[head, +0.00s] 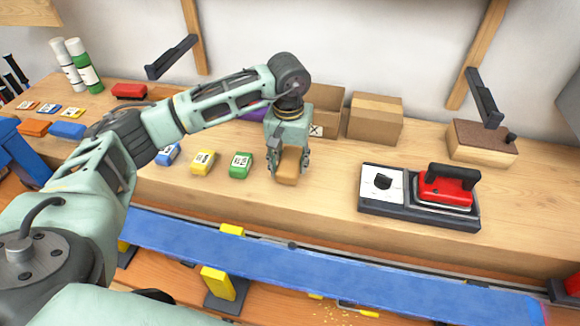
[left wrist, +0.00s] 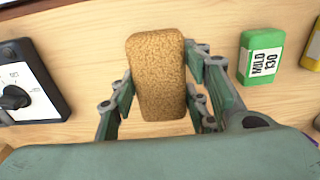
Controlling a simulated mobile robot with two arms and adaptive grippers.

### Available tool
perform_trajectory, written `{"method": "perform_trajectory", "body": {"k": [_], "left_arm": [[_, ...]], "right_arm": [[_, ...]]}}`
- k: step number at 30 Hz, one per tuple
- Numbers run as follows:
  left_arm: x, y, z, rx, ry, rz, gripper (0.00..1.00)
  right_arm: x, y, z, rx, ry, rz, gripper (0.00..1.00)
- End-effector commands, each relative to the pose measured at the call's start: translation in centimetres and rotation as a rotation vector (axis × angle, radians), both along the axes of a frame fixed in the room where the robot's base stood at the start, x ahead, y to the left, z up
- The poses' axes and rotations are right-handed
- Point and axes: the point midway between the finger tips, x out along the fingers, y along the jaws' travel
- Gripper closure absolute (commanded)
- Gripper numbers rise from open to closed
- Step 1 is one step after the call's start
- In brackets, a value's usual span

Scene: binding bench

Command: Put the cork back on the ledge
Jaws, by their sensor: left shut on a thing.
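My left gripper (head: 288,167) is shut on the cork (head: 287,168), a tan speckled block, over the wooden ledge (head: 330,190). In the left wrist view the cork (left wrist: 156,75) sits between the two fingers of the gripper (left wrist: 160,85), with wood behind it. I cannot tell whether its underside touches the ledge. The cork is right of the green block (head: 240,165) and left of the black base with the dial. My right gripper is not in view.
A red iron (head: 445,188) sits on the black base (head: 420,212) to the right. Yellow (head: 203,161) and blue blocks stand to the left. Cardboard boxes (head: 375,119) stand behind. A blue padded bar (head: 330,274) runs along the front.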

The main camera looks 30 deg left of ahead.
Motion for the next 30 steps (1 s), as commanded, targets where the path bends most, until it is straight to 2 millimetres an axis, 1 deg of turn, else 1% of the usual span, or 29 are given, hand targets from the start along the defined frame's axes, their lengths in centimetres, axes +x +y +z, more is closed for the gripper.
{"method": "perform_trajectory", "body": {"k": [1,3,7,9,15,19,20,26,30], "left_arm": [[-0.1,0.0,-0.6,0.001,0.005,0.001,0.81],[-0.2,0.0,-1.7,0.0,0.007,0.001,0.81],[-0.1,-0.1,-3.2,0.0,0.004,0.0,0.81],[-0.1,0.0,-3.5,0.001,0.002,0.0,0.81],[0.0,0.0,-3.6,0.001,0.002,0.0,0.81],[0.0,0.0,-3.9,0.002,0.001,0.0,0.81],[0.0,0.0,-3.8,0.0,0.002,0.0,0.55],[0.0,0.0,-3.8,0.001,0.002,0.0,0.38],[0.0,0.0,-3.8,0.001,0.002,0.0,0.38]], "right_arm": [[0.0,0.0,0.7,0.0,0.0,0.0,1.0],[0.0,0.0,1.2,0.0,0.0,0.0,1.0],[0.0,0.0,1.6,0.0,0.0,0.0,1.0],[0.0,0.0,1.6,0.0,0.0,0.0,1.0],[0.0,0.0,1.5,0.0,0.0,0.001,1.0],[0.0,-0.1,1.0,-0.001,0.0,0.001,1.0],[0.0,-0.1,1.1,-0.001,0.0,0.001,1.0],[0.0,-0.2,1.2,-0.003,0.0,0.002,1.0],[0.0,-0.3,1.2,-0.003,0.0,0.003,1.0]]}}
